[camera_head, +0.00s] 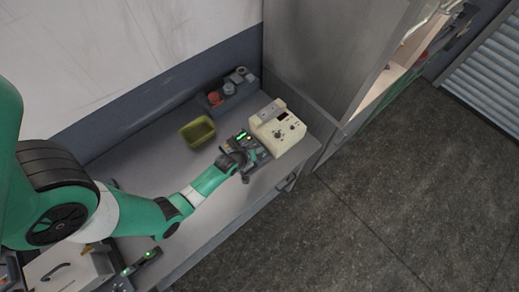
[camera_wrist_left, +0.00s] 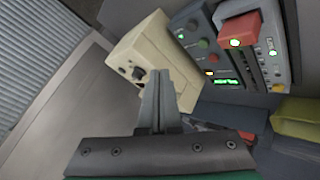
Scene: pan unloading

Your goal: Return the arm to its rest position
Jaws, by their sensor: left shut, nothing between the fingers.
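My left arm reaches in from the left over the grey bench (camera_head: 168,150). My left gripper (camera_head: 244,175) is at the front side of a dark control unit (camera_head: 243,138) with green lights, close to a cream box (camera_head: 277,128). In the left wrist view the gripper's two fingers (camera_wrist_left: 160,78) are together, with nothing between them. The cream box (camera_wrist_left: 150,58) stands behind the fingers there, and the control unit (camera_wrist_left: 200,42) is up and to the right. I cannot tell whether the fingers touch either one. My right gripper is not in view.
A yellow-green bin (camera_head: 198,131) stands on the bench, left of the control unit. Small red and grey items (camera_head: 228,92) sit at the back. A tall grey cabinet (camera_head: 325,55) borders the bench's right end. Dark floor (camera_head: 400,200) lies open to the right.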

